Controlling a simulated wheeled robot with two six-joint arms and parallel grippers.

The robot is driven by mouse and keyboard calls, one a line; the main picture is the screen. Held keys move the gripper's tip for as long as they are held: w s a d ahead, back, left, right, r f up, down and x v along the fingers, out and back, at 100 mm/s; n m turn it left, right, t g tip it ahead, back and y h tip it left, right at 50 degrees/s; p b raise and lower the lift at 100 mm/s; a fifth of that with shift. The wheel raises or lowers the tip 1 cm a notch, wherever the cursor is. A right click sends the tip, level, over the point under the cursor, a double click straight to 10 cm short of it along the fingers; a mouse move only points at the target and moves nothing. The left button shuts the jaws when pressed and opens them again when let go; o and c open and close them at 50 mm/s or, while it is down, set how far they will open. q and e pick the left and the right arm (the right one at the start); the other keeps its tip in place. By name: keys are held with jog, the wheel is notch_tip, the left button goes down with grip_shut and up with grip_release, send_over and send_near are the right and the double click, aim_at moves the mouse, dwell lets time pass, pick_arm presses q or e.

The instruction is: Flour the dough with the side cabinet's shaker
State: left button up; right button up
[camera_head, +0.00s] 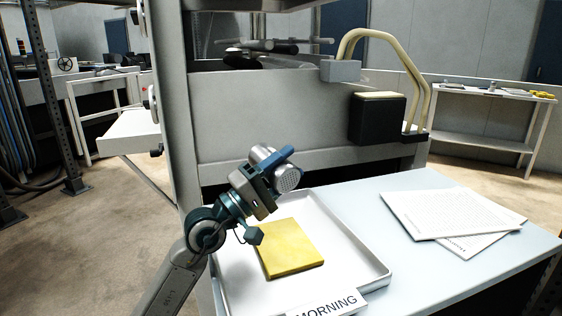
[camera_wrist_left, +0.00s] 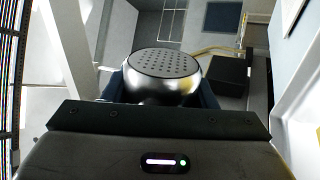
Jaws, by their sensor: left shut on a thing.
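A yellow square slab of dough (camera_head: 290,250) lies flat in a white tray (camera_head: 372,270) on the table. My left gripper (camera_head: 272,176) is shut on a metal shaker (camera_head: 288,180) with a perforated top. It holds the shaker tilted, above the far side of the dough and apart from it, with the holed top facing right and down in the head view. In the left wrist view the shaker (camera_wrist_left: 163,72) sits between the fingers, its holes facing the camera. No flour shows on the dough. My right gripper is not in view.
A card reading "MORNING" (camera_head: 328,303) is at the tray's front edge. Printed papers (camera_head: 450,215) lie on the table (camera_head: 400,190) to the right. The grey sheeter body (camera_head: 260,115) stands close behind the tray, with a black box (camera_head: 377,118) on it.

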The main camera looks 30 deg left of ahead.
pick_arm(q)
jog(key=shift+s+d, duration=0.15)
jog(key=shift+d, duration=0.05)
jog(key=shift+a+f+b, duration=0.1)
jog(key=shift+a+b, duration=0.15)
jog(key=shift+b, duration=0.15)
jog(key=w+a+b, duration=0.2)
jog(key=a+b, duration=0.1)
jog(key=shift+f, duration=0.2)
jog(key=shift+w+a+r+b, duration=0.2)
jog(key=shift+a+r+b, duration=0.05)
jog(key=shift+a+b, duration=0.1)
jog(key=shift+s+d+r, duration=0.1)
jog(key=shift+d+r, duration=0.05)
jog(key=shift+d, duration=0.1)
jog(key=s+d+p, duration=0.2)
jog(key=d+p, duration=0.1)
jog(key=shift+d+r, duration=0.1)
jog(key=shift+d, duration=0.1)
jog(key=shift+s+d, duration=0.1)
jog(key=shift+f, duration=0.2)
